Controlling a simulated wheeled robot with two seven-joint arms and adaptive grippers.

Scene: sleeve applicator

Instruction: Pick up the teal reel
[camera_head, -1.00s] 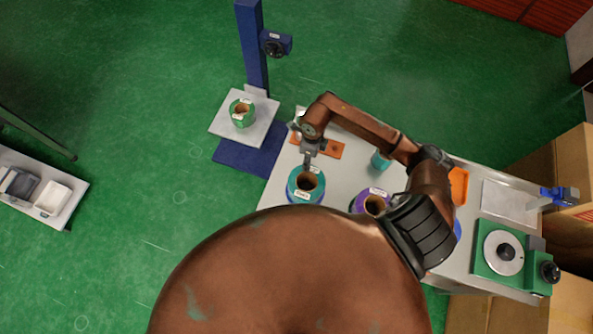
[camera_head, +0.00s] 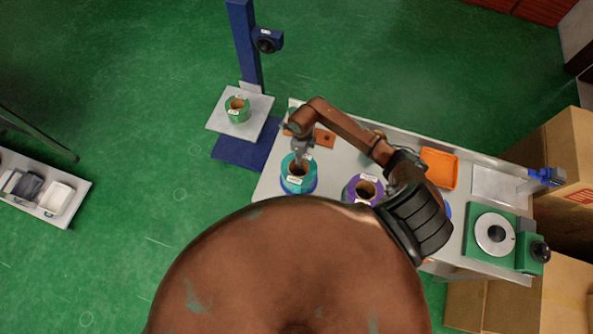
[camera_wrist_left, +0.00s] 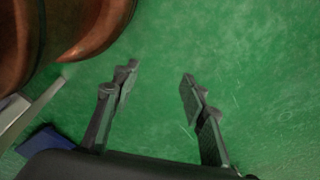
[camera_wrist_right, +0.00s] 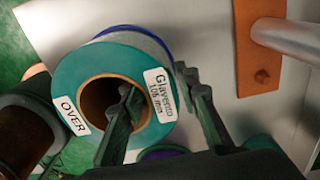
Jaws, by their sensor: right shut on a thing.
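The teal reel (camera_head: 299,174), with white labels and a dark core hole, stands on the grey table, with a blue layer showing under its teal face. The right wrist view shows the teal reel (camera_wrist_right: 85,68) close up, labelled "OVER" and "Glavento 106 mm". My right gripper (camera_wrist_right: 160,88) is shut on its ring wall, one finger in the core hole and the other outside. In the head view my right gripper (camera_head: 300,158) is at the reel's top. I cannot tell whether the reel is clear of the table. My left gripper (camera_wrist_left: 155,82) is open and empty above green floor.
A purple reel (camera_head: 362,189) stands just right of the teal one. A green reel (camera_head: 238,109) sits on a blue-post stand's plate. An orange tray (camera_head: 440,168) and a green device with a grey disc (camera_head: 494,234) are farther right. An orange plate with a post (camera_wrist_right: 258,50) is nearby.

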